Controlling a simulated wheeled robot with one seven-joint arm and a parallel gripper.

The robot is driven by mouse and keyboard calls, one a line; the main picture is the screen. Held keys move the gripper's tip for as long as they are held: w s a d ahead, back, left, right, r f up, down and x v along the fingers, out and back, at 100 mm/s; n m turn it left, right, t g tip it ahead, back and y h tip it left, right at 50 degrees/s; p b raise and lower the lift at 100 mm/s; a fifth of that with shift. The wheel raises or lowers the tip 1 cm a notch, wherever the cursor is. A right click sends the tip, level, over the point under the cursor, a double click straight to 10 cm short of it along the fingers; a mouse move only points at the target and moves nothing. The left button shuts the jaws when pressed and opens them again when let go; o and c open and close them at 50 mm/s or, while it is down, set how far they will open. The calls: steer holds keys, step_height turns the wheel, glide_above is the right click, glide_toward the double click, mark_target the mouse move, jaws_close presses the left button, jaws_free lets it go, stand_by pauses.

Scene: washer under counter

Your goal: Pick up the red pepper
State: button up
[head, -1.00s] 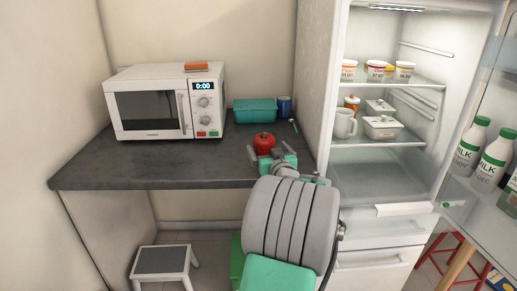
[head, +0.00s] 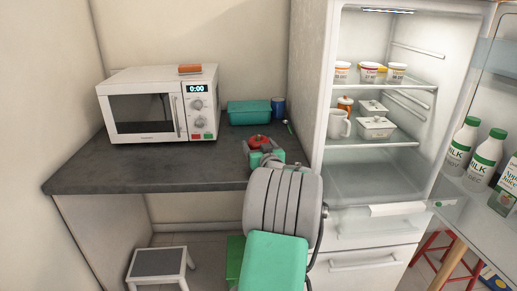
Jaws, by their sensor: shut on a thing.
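The red pepper (head: 259,141) is on the dark counter (head: 120,168), near its right end and in front of the teal box. My gripper (head: 262,147) is at the pepper, with its jaws shut on it. The grey and green gripper parts hide the pepper's lower part, so I cannot tell whether it touches the counter.
A white microwave (head: 150,104) with an orange block (head: 190,69) on top stands to the left. A teal box (head: 250,113) and a blue cup (head: 278,106) stand behind the pepper. An open fridge (head: 375,180) is at the right. A step stool (head: 158,263) stands below.

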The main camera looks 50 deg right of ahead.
steer(key=c, duration=0.8)
